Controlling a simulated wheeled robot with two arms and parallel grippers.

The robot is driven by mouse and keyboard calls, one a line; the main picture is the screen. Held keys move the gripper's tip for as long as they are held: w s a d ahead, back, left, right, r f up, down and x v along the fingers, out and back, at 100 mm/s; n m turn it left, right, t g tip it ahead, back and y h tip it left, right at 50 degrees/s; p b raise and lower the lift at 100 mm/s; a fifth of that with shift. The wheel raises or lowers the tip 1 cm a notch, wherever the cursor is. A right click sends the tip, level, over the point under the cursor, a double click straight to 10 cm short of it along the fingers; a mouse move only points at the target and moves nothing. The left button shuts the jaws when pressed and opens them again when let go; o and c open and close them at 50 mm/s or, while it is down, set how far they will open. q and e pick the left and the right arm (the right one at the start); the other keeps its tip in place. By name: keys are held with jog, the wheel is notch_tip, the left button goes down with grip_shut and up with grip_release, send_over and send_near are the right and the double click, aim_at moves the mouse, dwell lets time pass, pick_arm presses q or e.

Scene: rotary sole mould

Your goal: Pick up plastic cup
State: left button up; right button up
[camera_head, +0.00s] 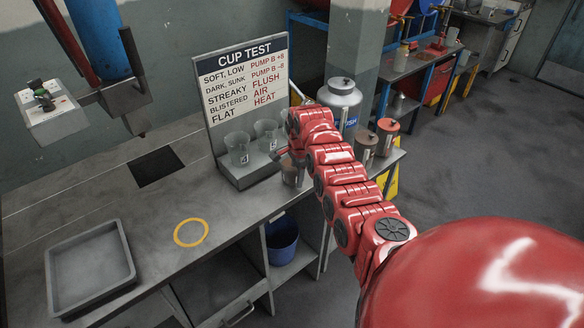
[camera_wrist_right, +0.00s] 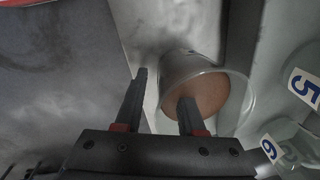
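A clear plastic cup with brown contents (camera_head: 293,174) stands near the bench edge, at the right of the cup test stand. It also shows in the right wrist view (camera_wrist_right: 208,82), its mouth facing the camera. In the head view my right arm partly covers the cup. Two clear numbered cups (camera_head: 237,149) (camera_head: 265,135) stand on the stand. My left gripper is not in view.
The cup test sign (camera_head: 246,70) rises behind the cups. A grey tray (camera_head: 88,268) and a yellow ring (camera_head: 191,232) are on the bench at left. The bench around the ring is clear.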

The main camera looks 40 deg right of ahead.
jog(key=shift+f, duration=0.4)
grip_shut()
jog(key=shift+r, duration=0.1)
